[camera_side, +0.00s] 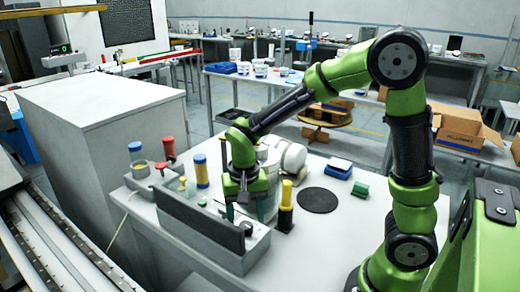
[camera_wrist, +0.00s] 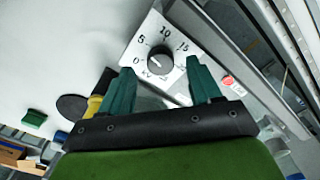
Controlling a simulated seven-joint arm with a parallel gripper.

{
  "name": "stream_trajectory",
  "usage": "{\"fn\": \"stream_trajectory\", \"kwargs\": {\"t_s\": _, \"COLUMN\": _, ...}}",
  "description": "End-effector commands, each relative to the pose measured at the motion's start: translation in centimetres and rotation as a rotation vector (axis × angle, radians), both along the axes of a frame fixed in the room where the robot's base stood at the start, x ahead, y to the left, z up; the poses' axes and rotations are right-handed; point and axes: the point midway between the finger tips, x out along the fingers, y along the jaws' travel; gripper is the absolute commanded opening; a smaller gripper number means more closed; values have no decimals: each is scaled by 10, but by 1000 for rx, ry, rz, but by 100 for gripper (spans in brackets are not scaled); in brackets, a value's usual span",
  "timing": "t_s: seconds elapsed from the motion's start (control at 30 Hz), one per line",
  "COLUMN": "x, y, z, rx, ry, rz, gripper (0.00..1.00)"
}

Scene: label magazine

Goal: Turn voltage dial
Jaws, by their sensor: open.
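The voltage dial (camera_wrist: 160,60) is a dark round knob on a white scale plate (camera_wrist: 135,52) marked 0, 5, 10, 15 and kV. A pale mark on the knob seems to point towards the 0 side. In the wrist view my gripper (camera_wrist: 160,68) is open, with one green finger on each side of the knob. I cannot tell whether the fingers touch it. In the side view my gripper (camera_side: 245,212) points down at the right end of a grey panel box (camera_side: 190,216). The dial is not discernible there.
A yellow and black post (camera_side: 285,205) stands close to the right of my gripper. A white cylinder (camera_side: 292,155) lies behind it. Jars with red and blue lids (camera_side: 201,170) stand at the left.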

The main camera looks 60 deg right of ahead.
Motion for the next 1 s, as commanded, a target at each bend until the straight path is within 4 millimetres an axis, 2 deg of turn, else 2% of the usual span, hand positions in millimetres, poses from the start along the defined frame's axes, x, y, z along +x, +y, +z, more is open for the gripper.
{"fn": "stream_trajectory", "kwargs": {"t_s": 0.03, "x": 2, "y": 0, "z": 13, "rx": 1, "ry": -9, "rz": 0, "gripper": 63}}
{"fn": "stream_trajectory", "kwargs": {"t_s": 0.3, "x": 1, "y": 0, "z": 80, "rx": 1, "ry": -8, "rz": -1, "gripper": 63}}
{"fn": "stream_trajectory", "kwargs": {"t_s": 0.5, "x": 1, "y": 0, "z": 119, "rx": 1, "ry": -5, "rz": -1, "gripper": 63}}
{"fn": "stream_trajectory", "kwargs": {"t_s": 0.7, "x": 0, "y": 0, "z": 138, "rx": 1, "ry": -2, "rz": -1, "gripper": 63}}
{"fn": "stream_trajectory", "kwargs": {"t_s": 1.0, "x": 0, "y": 0, "z": 140, "rx": -1, "ry": -1, "rz": -1, "gripper": 63}}
